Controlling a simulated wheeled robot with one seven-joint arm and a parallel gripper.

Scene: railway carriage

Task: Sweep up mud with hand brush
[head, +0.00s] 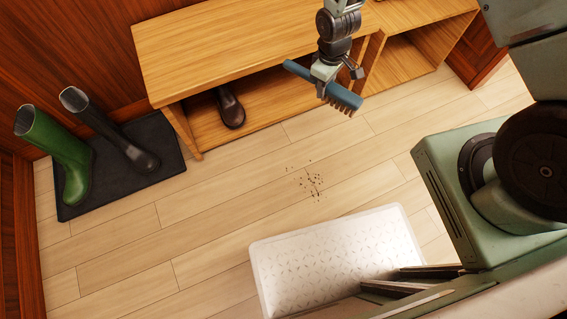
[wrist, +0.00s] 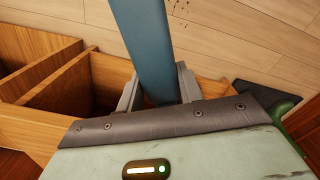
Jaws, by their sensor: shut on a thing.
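A small scatter of dark mud crumbs (head: 311,181) lies on the light plank floor, in the middle of the head view. A few crumbs also show at the top of the wrist view (wrist: 258,5). My gripper (head: 325,75) is shut on the blue hand brush (head: 345,99). It holds the brush above the floor in front of the wooden bench, up and right of the mud in the head view. The brush's bristle end points to the lower right. In the wrist view the blue brush (wrist: 145,45) stands between my two fingers.
A wooden bench (head: 215,42) with open cubbies runs along the back, with a dark shoe (head: 230,107) in one. A green boot (head: 55,150) and a black boot (head: 115,133) stand on a dark mat (head: 150,125) at left. A white textured tray (head: 330,255) lies in front.

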